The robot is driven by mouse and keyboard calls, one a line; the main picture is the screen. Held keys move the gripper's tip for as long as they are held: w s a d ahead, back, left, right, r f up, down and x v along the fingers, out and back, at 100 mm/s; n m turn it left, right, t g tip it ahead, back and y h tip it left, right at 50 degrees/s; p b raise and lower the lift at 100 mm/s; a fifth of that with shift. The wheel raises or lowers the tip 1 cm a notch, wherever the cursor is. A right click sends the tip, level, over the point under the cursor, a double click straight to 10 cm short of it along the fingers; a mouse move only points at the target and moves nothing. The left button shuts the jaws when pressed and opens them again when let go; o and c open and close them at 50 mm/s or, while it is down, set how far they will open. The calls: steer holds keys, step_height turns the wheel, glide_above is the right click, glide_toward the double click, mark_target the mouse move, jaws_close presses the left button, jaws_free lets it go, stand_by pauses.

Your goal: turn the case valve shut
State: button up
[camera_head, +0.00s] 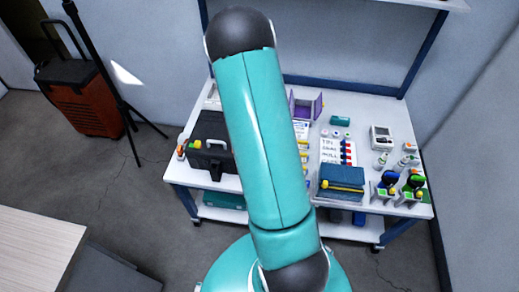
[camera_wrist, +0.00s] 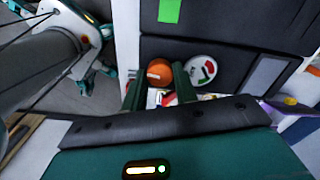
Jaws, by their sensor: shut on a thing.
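The black case (camera_head: 208,145) stands at the left end of the white bench in the head view. A small orange knob, the valve (camera_head: 180,151), shows at its left end. In the wrist view the case's black side (camera_wrist: 225,68) fills the upper right, and the round orange valve (camera_wrist: 160,71) sits beside a round gauge with red, green and white areas (camera_wrist: 201,70). My gripper (camera_wrist: 158,88) has its two dark green fingers on either side of the valve and is shut on it. The fingers hide part of the valve's edges. My arm hides the gripper in the head view.
The bench (camera_head: 270,202) holds a blue box with a yellow bar (camera_head: 341,183), a purple holder (camera_head: 304,106), a white meter (camera_head: 381,137) and several small bottles. A tripod (camera_head: 103,60) and an orange wheeled case (camera_head: 80,95) stand left. Open floor lies between.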

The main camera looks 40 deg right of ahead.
steer(key=m, duration=0.4)
steer(key=shift+m, duration=2.2)
steer(key=o, duration=1)
steer(key=shift+c, duration=0.2)
step_height(320, 180, up, 14)
